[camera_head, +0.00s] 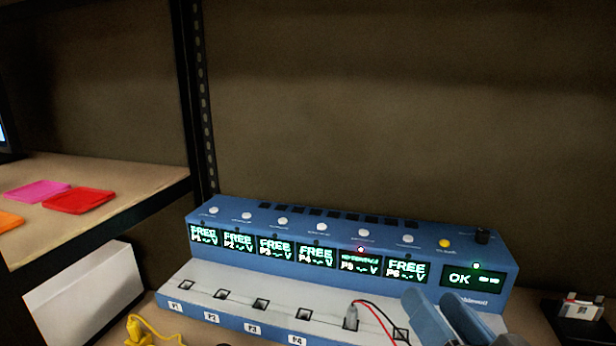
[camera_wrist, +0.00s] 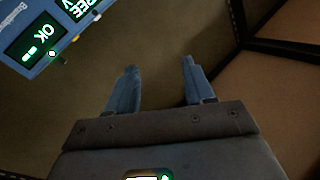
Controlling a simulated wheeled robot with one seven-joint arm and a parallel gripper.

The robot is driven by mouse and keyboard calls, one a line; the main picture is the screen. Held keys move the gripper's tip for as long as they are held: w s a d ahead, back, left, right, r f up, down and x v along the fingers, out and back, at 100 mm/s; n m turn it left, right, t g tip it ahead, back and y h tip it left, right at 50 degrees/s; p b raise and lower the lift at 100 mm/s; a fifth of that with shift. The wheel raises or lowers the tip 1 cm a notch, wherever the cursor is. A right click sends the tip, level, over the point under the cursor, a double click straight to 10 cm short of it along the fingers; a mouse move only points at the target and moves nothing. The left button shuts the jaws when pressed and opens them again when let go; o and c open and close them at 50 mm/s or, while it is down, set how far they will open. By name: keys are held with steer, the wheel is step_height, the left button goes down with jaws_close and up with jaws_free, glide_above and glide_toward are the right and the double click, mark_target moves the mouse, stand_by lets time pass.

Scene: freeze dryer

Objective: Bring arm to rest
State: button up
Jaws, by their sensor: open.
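My gripper (camera_head: 447,318) shows at the lower right of the head view, in front of the right part of a blue device. It also shows in the wrist view (camera_wrist: 156,78), with its two blue fingers spread apart and nothing between them. The blue device (camera_head: 350,228) has a row of lit screens. Most read FREE, one in the P5 place reads differently, and the right one reads OK. The device's OK end (camera_wrist: 40,50) is at the upper left of the wrist view.
A shelf (camera_head: 130,178) at the left holds pink, red and orange flat pieces. A white box (camera_head: 84,296) stands below it. A small dark item (camera_head: 580,310) is at the far right. The wall behind is bare.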

steer(key=s+d+f+m+g+h, duration=0.1)
steer(key=s+f+h, duration=0.1)
steer(key=s+f, duration=0.55)
steer(key=s+d+f+m+g+h, duration=0.1)
steer(key=s+f+h, duration=0.3)
steer(key=s, duration=0.6)
steer(key=s+d+f+n+y, duration=0.1)
steer(key=s+d+n, duration=0.1)
steer(key=s, duration=0.5)
steer(key=s+d+f+n+g+y, duration=0.1)
steer(key=s+d+n, duration=0.1)
steer(key=s, duration=0.5)
steer(key=shift+d+g+p, duration=0.3)
steer(key=shift+d, duration=0.2)
